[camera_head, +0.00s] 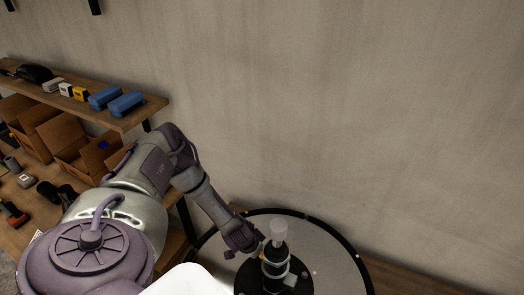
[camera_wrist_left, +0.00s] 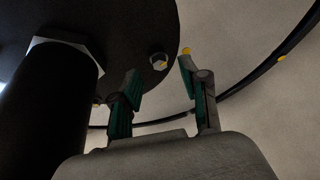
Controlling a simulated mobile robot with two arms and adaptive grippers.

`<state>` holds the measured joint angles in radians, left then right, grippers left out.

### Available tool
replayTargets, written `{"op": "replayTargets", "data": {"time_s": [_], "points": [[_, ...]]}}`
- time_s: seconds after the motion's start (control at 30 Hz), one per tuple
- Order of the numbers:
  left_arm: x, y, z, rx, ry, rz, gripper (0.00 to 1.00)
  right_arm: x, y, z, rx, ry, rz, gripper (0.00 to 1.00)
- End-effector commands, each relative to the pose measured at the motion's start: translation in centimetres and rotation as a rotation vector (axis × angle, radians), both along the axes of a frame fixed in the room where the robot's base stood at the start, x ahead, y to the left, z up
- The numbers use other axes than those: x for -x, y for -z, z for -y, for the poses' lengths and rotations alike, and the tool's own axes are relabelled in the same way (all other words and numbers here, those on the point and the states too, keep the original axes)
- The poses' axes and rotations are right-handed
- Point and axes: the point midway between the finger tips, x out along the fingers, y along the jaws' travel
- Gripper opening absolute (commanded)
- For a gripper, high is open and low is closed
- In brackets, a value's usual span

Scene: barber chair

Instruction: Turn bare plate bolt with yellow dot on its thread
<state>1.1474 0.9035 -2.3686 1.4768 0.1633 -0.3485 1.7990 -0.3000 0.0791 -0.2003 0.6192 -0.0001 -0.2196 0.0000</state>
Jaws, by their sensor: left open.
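In the left wrist view, a dark round plate (camera_wrist_left: 120,22) fills the upper left. A bolt (camera_wrist_left: 158,61) with a pale, yellowish end is near the plate's edge. My left gripper (camera_wrist_left: 159,72) is open, with one finger on each side of the bolt in the picture; I cannot tell whether either touches it. A small yellow spot (camera_wrist_left: 186,51) shows by the right fingertip. I cannot tell whether it is on a thread. In the head view, my left gripper (camera_head: 256,255) is beside the dark column (camera_head: 275,262) above the large disc (camera_head: 335,262). The right gripper is not in view.
A thick black post (camera_wrist_left: 48,105) with a pale hex collar stands close to the left of the gripper. A black ring (camera_wrist_left: 250,88) with yellowish marks curves around at right. In the head view, a shelf (camera_head: 140,113) with blue boxes and open cardboard boxes (camera_head: 85,140) stands left.

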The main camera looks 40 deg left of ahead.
Motion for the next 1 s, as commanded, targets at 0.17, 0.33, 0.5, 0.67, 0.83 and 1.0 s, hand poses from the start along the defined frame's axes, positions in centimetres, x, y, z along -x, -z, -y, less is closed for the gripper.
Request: {"op": "replayTargets", "data": {"time_s": [0.17, 0.33, 0.5, 0.67, 0.83, 1.0], "points": [[-0.6, 1.5, 0.0, -0.002, -0.001, 0.0, 0.45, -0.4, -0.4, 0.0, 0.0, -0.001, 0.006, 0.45], [-0.8, 2.0, 0.1, 0.0, -0.001, 0.0, 0.45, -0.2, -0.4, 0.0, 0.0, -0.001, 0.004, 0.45], [-0.8, 2.0, 0.1, 0.001, -0.002, 0.0, 0.45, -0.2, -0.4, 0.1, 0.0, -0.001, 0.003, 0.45], [-0.8, 2.0, 0.0, 0.0, -0.001, 0.0, 0.27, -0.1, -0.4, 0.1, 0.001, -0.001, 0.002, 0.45], [-0.8, 1.9, 0.0, -0.001, -0.001, 0.0, 0.0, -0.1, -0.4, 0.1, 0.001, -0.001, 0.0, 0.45], [-0.8, 1.9, 0.0, 0.0, 0.0, 0.0, 0.0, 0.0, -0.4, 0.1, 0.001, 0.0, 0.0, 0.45]]}}
